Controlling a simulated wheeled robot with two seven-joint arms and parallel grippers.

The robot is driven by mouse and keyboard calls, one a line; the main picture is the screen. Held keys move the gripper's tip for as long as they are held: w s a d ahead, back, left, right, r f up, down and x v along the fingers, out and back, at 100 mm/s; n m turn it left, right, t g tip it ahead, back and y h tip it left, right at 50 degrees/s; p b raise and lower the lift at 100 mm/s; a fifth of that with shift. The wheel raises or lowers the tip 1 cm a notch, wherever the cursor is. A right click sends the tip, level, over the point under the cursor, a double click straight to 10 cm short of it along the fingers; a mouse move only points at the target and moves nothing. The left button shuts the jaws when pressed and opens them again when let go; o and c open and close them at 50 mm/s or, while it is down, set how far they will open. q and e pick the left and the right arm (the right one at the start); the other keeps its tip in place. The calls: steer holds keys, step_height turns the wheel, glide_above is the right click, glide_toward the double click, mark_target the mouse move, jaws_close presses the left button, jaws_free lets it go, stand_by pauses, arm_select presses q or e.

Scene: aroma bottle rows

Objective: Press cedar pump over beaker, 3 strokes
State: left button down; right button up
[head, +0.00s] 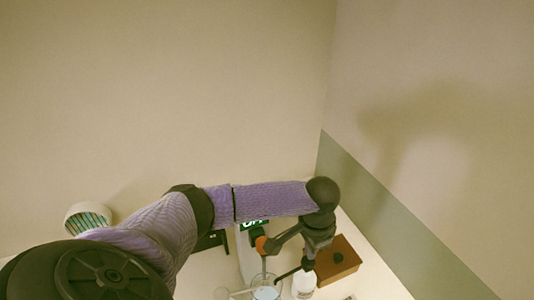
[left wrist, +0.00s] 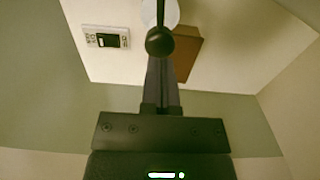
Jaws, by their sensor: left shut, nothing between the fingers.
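A white bottle (head: 303,285) with a black pump top stands at the bottom of the head view; its label is too small to read. The pump's dark spout (head: 286,275) points left, toward a clear glass beaker (head: 265,293) cut by the frame's lower edge. My left gripper (head: 309,262) points down over the pump top and is shut and empty. In the left wrist view, the closed fingers (left wrist: 161,65) end at a round black pump head (left wrist: 160,42), with the white bottle (left wrist: 162,13) beyond. I cannot tell whether they touch. My right gripper is out of view.
A brown box (head: 337,260) stands just right of the bottle. An orange round piece (head: 262,244) is above the beaker. A cup of teal-striped items (head: 88,218) stands at the left. A pale device with a dark display (left wrist: 107,41) lies on the table. Walls close off the back and right.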

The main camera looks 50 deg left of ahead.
mark_target(308, 261)
arm_select(q)
steer(key=shift+f+b, duration=0.75)
steer(key=shift+f, duration=1)
steer(key=shift+r, duration=0.1)
step_height(308, 261, up, 4)
steer(key=p, duration=0.4)
steer(key=shift+f+p, duration=0.2)
steer(key=shift+p, duration=0.2)
steer(key=shift+f, duration=0.15)
